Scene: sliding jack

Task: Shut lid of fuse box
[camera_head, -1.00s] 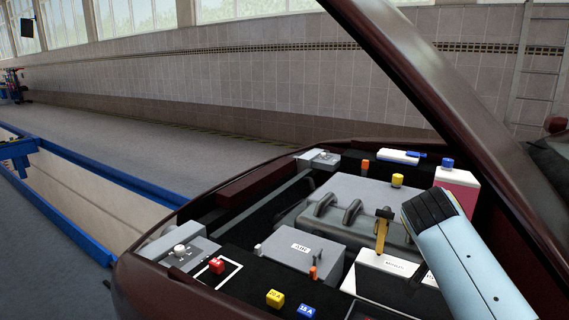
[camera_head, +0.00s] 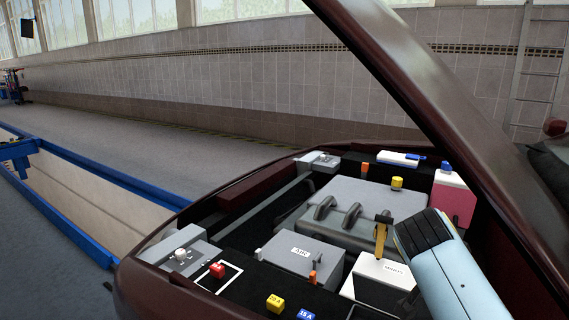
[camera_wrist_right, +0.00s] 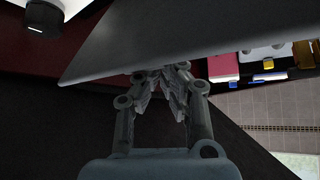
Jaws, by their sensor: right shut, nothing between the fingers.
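The open bay holds a grey box (camera_head: 303,256) with a label and a white box (camera_head: 378,278) with a label, partly hidden behind my right arm. I cannot tell surely which part is the fuse box lid. In the right wrist view my right gripper (camera_wrist_right: 165,74) is shut and empty. Its fingertips are at the lower edge of a large flat dark grey panel (camera_wrist_right: 170,38), possibly the lid; whether they touch is unclear. In the head view my light blue right arm hides that gripper. My left gripper is not in view.
The raised dark red hood (camera_head: 420,100) slants over the right side, close to my arm. A yellow-handled part (camera_head: 381,237) stands beside my arm. A pink reservoir (camera_head: 453,196) is behind.

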